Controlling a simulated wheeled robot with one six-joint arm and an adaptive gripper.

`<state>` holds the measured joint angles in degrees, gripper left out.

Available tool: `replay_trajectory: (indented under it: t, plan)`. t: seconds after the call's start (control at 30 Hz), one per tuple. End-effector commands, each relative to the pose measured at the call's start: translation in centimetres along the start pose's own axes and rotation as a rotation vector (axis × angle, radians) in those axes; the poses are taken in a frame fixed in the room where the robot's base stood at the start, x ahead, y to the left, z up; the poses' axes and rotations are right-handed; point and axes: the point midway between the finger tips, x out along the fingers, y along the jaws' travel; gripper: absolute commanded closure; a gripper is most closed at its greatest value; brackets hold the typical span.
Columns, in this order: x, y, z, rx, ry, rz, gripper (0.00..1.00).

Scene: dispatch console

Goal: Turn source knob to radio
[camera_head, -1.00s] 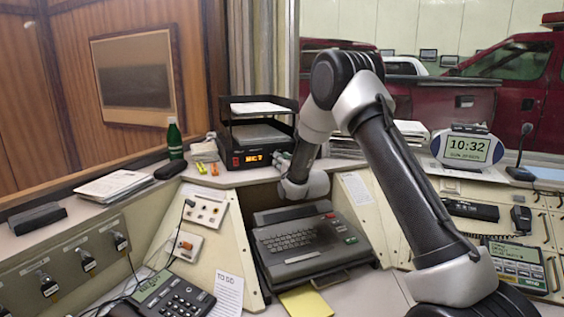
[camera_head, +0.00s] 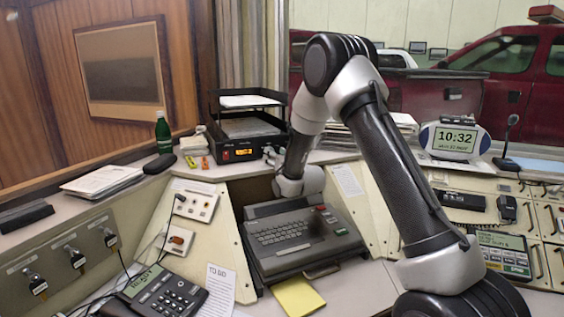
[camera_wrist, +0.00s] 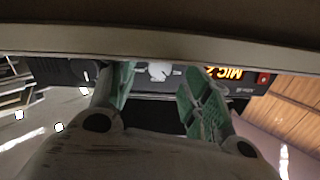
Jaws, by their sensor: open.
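The source knob (camera_wrist: 160,71) is a small pale knob on the front of a black unit (camera_head: 248,147). The wrist view shows this unit upside down. Its orange display (camera_wrist: 224,73) reads "MIC 2" there, beside a red button (camera_wrist: 263,78). My gripper (camera_wrist: 158,88) is open, its green-padded fingers on either side of the knob in the picture. I cannot tell whether they touch it. In the head view my gripper (camera_head: 273,157) is at the right end of the unit's front, and the knob cannot be made out.
A paper tray (camera_head: 247,102) stands on the unit. A keyboard terminal (camera_head: 300,240) sits below my wrist. A green bottle (camera_head: 163,133) and small orange and yellow items (camera_head: 197,162) stand to the left.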

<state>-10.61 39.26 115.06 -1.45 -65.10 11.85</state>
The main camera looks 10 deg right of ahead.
Motion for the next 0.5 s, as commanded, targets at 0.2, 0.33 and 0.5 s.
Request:
replay_trajectory:
  t: [0.2, 0.33, 0.5]
  plan:
    - [-5.1, 0.0, 0.0, 0.000, -0.002, 0.001, 0.51]
    - [-7.3, 0.0, 0.0, 0.000, -0.001, 0.000, 0.51]
    - [-8.8, 0.0, 0.0, 0.000, 0.000, 0.000, 0.51]
